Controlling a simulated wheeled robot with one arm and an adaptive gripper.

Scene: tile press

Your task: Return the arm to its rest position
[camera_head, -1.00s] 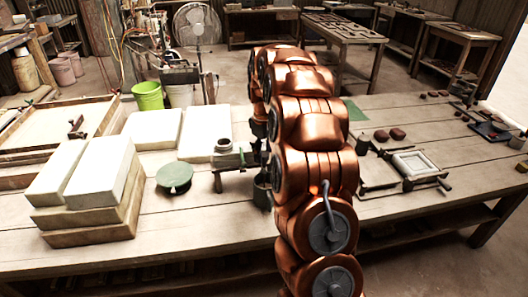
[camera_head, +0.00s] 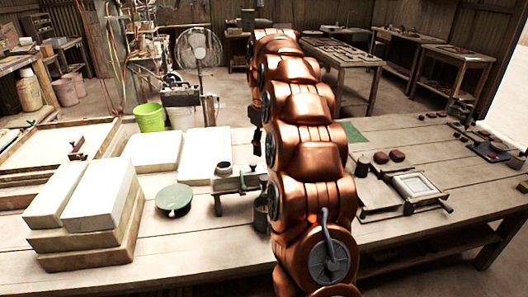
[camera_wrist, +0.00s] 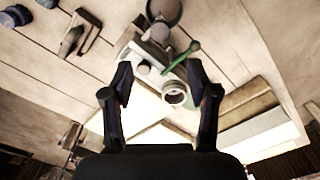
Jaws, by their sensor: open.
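My copper-coloured arm (camera_head: 315,160) stands folded over the bench in the middle of the head view. My gripper (camera_wrist: 158,72) shows in the wrist view as two dark fingers spread apart, with nothing held between them. Beyond the fingertips is a grey device with a green lever (camera_wrist: 182,55) and a round cup-like part, apart from the fingers as far as I can tell.
The wooden bench (camera_head: 160,255) carries stacked pale slabs (camera_head: 100,195), a green disc (camera_head: 174,198) and a small stand with a jar (camera_head: 224,170) left of my arm. A framed tile mould (camera_head: 415,185) lies to the right. The bench's right front is largely clear.

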